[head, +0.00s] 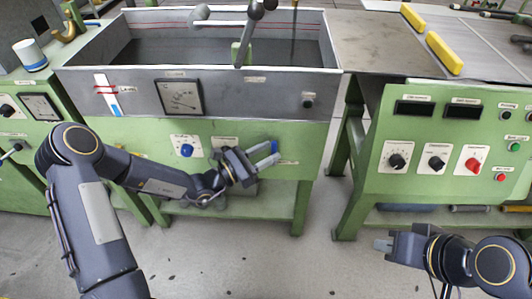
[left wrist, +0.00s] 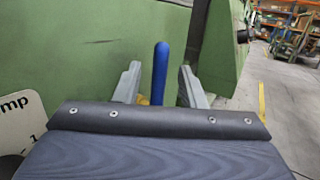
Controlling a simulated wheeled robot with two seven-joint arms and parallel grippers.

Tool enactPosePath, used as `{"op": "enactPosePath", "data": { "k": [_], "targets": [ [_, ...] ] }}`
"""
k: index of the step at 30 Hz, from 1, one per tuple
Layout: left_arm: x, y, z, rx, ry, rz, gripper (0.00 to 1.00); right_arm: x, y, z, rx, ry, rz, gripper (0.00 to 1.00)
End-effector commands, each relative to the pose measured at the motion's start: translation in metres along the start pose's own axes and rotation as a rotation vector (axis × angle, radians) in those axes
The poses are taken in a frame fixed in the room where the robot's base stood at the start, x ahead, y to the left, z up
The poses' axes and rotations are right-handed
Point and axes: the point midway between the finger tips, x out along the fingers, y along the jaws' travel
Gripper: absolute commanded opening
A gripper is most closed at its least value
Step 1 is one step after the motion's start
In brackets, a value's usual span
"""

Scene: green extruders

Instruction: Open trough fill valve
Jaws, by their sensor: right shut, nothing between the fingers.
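The trough (head: 200,85) is a grey open tank set in a green bench, at the upper left of the head view. A slim blue lever (head: 275,147) is on the green front panel below it, beside a small label too small to read; I take it to be the fill valve's handle. My left gripper (head: 263,156) is at this lever. In the left wrist view the blue lever (left wrist: 160,72) stands upright between the two open fingers, with gaps on both sides. Its base is partly hidden. My right gripper (head: 384,245) is shut and empty, low at the right, away from the trough.
A blue knob (head: 186,150) sits on the panel left of my left gripper. A green control console (head: 445,150) with knobs and buttons stands at the right. Open floor (head: 270,260) lies between my arms.

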Motion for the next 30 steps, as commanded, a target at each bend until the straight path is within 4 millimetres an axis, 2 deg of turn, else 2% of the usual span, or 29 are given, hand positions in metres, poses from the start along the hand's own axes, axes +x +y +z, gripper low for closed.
{"op": "enactPosePath", "data": {
  "k": [5, 12, 18, 30],
  "targets": [
    [-0.011, 0.001, 0.001, 0.001, 0.002, 0.003, 0.37, -0.002, -0.001, -0.001, 0.0, 0.0, 0.0, 0.0],
    [-0.052, 0.001, 0.001, 0.0, 0.001, 0.004, 0.37, -0.006, -0.003, -0.003, 0.0, 0.0, 0.0, 0.0],
    [-0.075, 0.001, 0.0, 0.001, 0.001, 0.002, 0.37, -0.007, -0.003, -0.004, 0.0, 0.0, 0.0, 0.0],
    [-0.079, 0.0, 0.0, 0.0, 0.0, 0.0, 0.37, -0.007, -0.003, -0.004, 0.0, 0.0, 0.0, 0.0]
  ]
}}
